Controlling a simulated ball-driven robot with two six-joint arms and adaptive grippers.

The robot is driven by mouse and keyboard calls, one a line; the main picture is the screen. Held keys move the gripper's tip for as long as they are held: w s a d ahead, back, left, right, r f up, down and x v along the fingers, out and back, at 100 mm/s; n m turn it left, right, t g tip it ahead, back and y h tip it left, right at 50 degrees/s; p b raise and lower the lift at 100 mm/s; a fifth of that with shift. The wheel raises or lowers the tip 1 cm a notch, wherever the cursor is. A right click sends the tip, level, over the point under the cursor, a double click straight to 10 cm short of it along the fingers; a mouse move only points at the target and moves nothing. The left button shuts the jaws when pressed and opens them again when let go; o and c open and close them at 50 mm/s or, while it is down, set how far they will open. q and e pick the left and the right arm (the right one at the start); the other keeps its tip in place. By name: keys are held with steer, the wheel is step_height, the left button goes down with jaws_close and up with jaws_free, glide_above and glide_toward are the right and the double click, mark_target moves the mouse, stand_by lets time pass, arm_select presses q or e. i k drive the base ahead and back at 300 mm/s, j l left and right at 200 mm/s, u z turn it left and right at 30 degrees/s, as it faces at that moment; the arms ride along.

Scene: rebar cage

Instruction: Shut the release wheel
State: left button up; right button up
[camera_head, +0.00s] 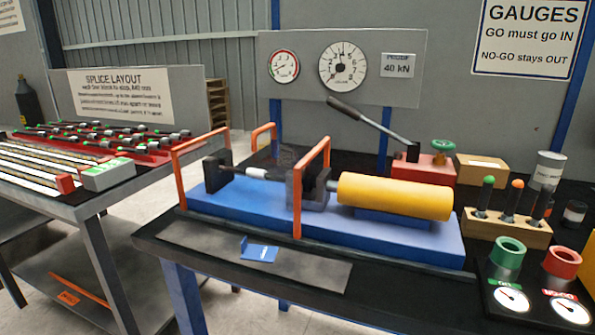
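A small green wheel (443,146) sits on top of the red pump block (424,168) at the back right of the bench. I take it to be the release wheel. How far it is turned cannot be told from here. A long lever (370,121) with a dark grip rises from the block toward the upper left. Neither of my grippers is in view.
A blue press bed (340,232) with a yellow cylinder (395,196) and orange hoops (298,190) lies before the pump. A wooden block (508,228) with colored-top plugs, a cardboard box (482,168) and green and red ring gauges (508,252) stand to the right.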

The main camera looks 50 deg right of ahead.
mark_target(441, 145)
steer(key=z, duration=2.15)
